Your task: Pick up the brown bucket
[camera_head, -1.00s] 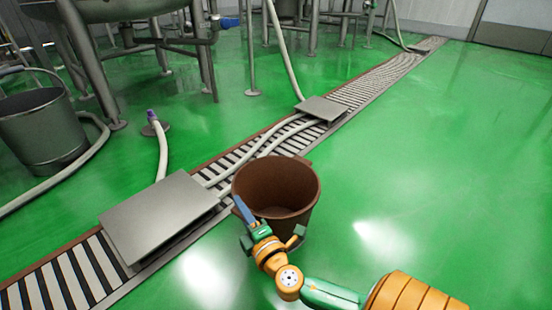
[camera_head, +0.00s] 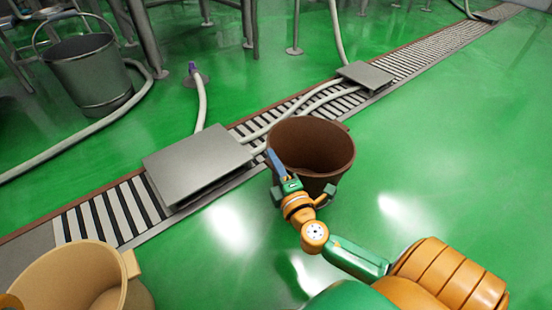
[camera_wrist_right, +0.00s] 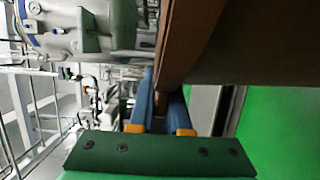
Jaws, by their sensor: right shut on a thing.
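The brown bucket (camera_head: 325,150) is open-topped and roughly upright beside the floor drain in the head view. My right gripper (camera_head: 281,173) is at its near left rim. In the right wrist view, the two blue fingers of this gripper (camera_wrist_right: 160,103) lie on either side of the bucket's brown wall (camera_wrist_right: 190,45), shut on it. The bucket's underside is hidden by my gripper and arm, and I cannot tell whether it touches the floor. My left gripper is not in view.
A tan bucket (camera_head: 62,275) stands at the lower left. A grey metal bucket (camera_head: 90,75) stands at the upper left. A slatted drain (camera_head: 125,210) with metal plates (camera_head: 197,163) and hoses runs diagonally. Green floor (camera_head: 460,170) is clear on the right.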

